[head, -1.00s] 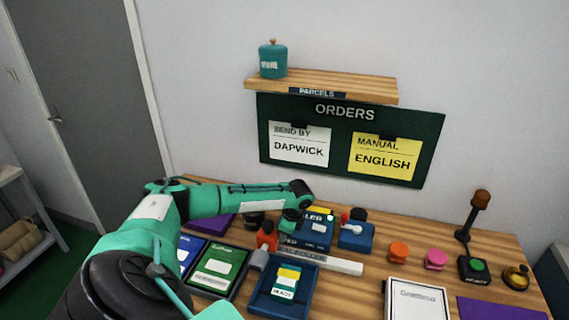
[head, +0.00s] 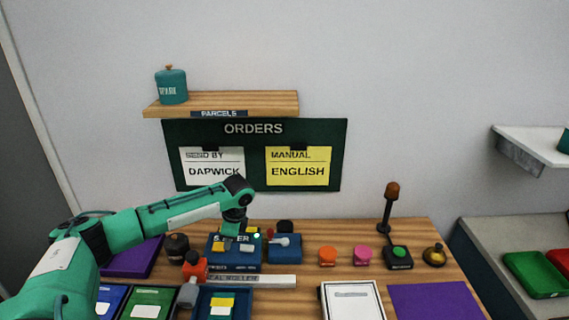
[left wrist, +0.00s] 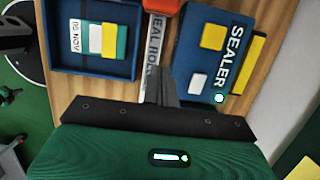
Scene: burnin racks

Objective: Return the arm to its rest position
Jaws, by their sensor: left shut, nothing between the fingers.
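My left arm comes in from the left in the head view and reaches over the table. Its gripper (head: 234,228) points down just above the blue sealer (head: 218,258). In the left wrist view the shut fingers (left wrist: 163,88) show with nothing between them, beside the sealer (left wrist: 210,50), which has a yellow pad, a white pad and a lit lamp. From these views I cannot tell the exact gap between fingers and sealer. My right gripper is not in view.
A blue tray (left wrist: 60,70) holding a card sits left of the fingers. A red-topped tool (head: 193,266) and the white seal roller strip (head: 265,281) lie in front of the sealer. A blue lever box (head: 285,255), orange button (head: 327,257) and pink button (head: 362,256) stand right.

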